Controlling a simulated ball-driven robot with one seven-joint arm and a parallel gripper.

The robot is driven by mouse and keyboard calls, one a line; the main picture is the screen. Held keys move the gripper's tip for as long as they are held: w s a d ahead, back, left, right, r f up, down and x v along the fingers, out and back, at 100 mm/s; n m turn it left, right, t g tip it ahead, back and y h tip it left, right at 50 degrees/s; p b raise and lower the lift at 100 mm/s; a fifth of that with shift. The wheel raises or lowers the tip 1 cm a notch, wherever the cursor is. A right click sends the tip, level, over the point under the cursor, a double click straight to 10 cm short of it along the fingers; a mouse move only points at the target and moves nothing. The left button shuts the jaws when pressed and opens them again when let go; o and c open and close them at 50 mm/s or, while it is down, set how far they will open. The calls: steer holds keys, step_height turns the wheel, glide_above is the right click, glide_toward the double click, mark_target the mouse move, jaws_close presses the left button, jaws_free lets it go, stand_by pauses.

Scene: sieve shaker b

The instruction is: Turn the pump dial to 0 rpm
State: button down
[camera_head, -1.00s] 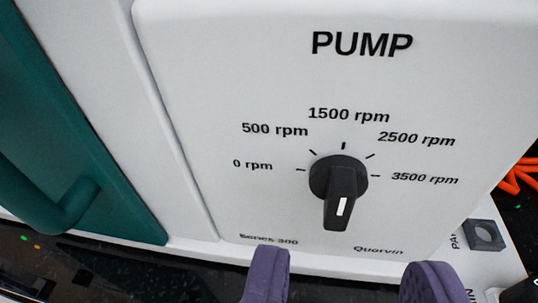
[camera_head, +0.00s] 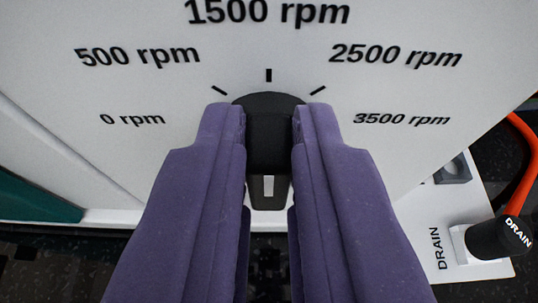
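The pump dial (camera_head: 268,130) is a black knob with a raised grip bar on a white panel. Its white mark points straight down in the picture, away from the printed speeds. The 0 rpm label (camera_head: 132,119) is left of the dial. My gripper (camera_head: 269,125) has purple fingers, one on each side of the grip bar, and looks shut on it. The fingers hide the sides of the knob and the tick marks beside 0 rpm and 3500 rpm.
A black DRAIN knob (camera_head: 498,238) and an orange hose (camera_head: 526,165) are at the lower right. A grey square fitting (camera_head: 453,170) is beside them. A teal part (camera_head: 35,200) is at the left edge. The panel above the dial is clear.

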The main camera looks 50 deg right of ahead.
stand_by(0.4)
steer(key=n, duration=0.1)
steer(key=n+g+h, duration=0.1)
steer(key=w+n+p, duration=0.1)
steer(key=shift+a+f+n+g+h, duration=0.1)
steer(key=shift+a+n+g+h, duration=0.2)
steer(key=shift+a+g, duration=0.1)
steer(key=shift+w+a+f+n+g+h+p, duration=0.15)
steer(key=shift+f+n+g+h+p, duration=0.25)
steer(key=shift+n+h, duration=0.85)
steer(key=shift+w+a+f+n+g+h+p, duration=0.2)
steer(key=shift+f+n+h+p, duration=0.3)
steer(key=shift+n, duration=1.5)
steer(key=shift+w+d+f+n+g+h+p, duration=0.1)
steer(key=shift+f+n+g+h+p, duration=0.35)
steer(key=shift+n, duration=1.2)
steer(key=shift+r+h, duration=0.15)
steer(key=shift+h, duration=0.15)
steer(key=c, duration=1.1)
jaws_free()
